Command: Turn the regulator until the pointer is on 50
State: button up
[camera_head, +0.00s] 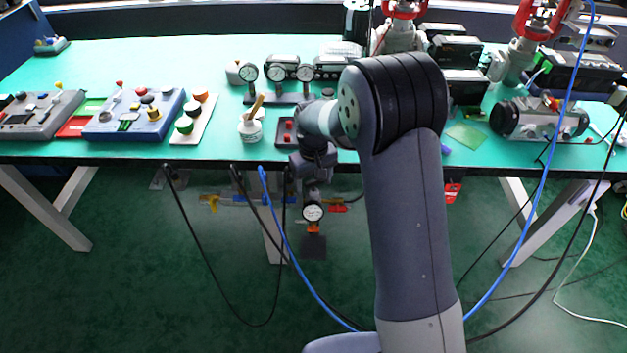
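A small round white-faced gauge (313,212) hangs below the front edge of the table, with an orange-red part (313,229) just under it. It appears to belong to the regulator, but the regulator body is mostly hidden behind my wrist. The gauge's pointer and numbers are too small to read. My arm reaches over from the right and bends down at the table's front edge. My gripper (315,188) appears to be just above the gauge, dark and small. I cannot tell whether its fingers are open or shut, or whether they touch anything.
Three gauges (248,72) stand at the back of the green table (130,55). Control boxes (135,115) lie at the left, valves with red tops (537,18) at the right. A yellow tap (210,203) is below the edge. Black and blue hoses (285,235) hang in front.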

jog(key=c, duration=1)
jog(key=shift+o, duration=0.2)
jog(key=shift+m, duration=1.1)
jog(key=o, duration=1)
notch_tip(320, 180, up, 11)
jog(key=shift+p, duration=0.6)
jog(key=shift+f, duration=0.1)
notch_tip(320, 180, down, 11)
jog(key=shift+b, duration=0.45)
jog(key=shift+n, duration=0.9)
